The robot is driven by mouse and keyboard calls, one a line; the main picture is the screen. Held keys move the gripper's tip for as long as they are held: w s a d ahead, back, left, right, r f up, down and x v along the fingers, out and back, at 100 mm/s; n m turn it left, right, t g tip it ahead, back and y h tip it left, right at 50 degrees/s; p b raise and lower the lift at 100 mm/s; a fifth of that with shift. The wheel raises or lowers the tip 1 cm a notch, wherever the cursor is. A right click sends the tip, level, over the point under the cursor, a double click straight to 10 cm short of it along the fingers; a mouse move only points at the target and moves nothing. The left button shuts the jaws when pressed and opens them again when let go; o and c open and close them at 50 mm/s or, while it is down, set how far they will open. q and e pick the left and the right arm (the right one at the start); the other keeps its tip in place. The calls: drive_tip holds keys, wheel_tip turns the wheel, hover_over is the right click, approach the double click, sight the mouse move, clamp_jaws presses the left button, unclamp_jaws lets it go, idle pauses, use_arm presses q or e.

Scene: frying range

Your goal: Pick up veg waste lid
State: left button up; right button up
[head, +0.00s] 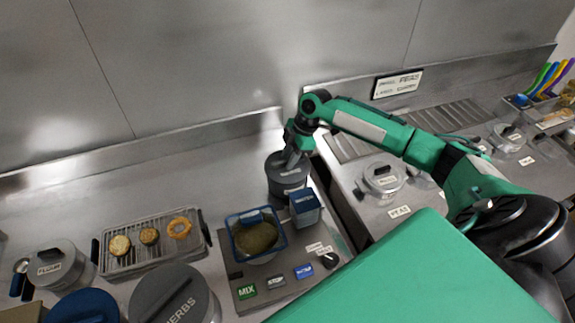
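A dark grey round lidded container (285,182) stands behind the blue basket; I cannot read its label, so I cannot tell if its lid is the veg waste lid. My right gripper (292,160) points down at the top of this container, at its lid. The gripper hides part of the lid, and I cannot tell whether its fingers touch or grip the handle. A large grey HERBS lid (172,296) with a bar handle is at the bottom left. My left gripper is not in view.
A blue-rimmed basket (256,238) of greenish-brown food and a small blue box (305,207) stand close in front of the container. A wire rack (152,243) holds several round pieces. A steel wall rises behind.

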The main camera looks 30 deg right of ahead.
clamp_jaws()
drive_tip(key=shift+r, duration=0.1)
